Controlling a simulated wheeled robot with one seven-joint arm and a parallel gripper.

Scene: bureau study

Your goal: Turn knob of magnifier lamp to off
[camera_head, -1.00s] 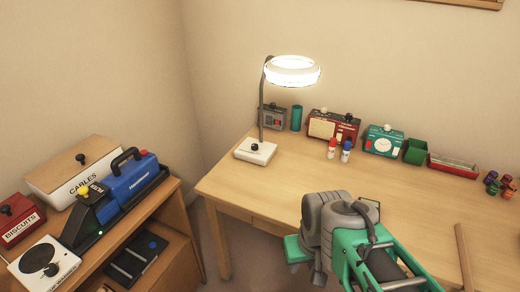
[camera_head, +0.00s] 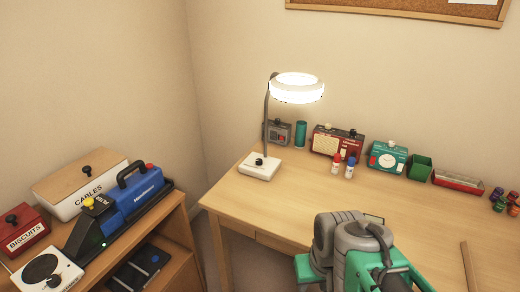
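The magnifier lamp (camera_head: 297,88) stands at the back left of the desk, its ring head glowing white on a grey stem. Its white square base (camera_head: 261,168) carries a small dark knob (camera_head: 258,161) on top. The knob is too small for its pointer to be read. My grey and green arm shows at the lower right, in front of the desk and well apart from the lamp. My gripper's fingers do not show.
The desk middle is clear.

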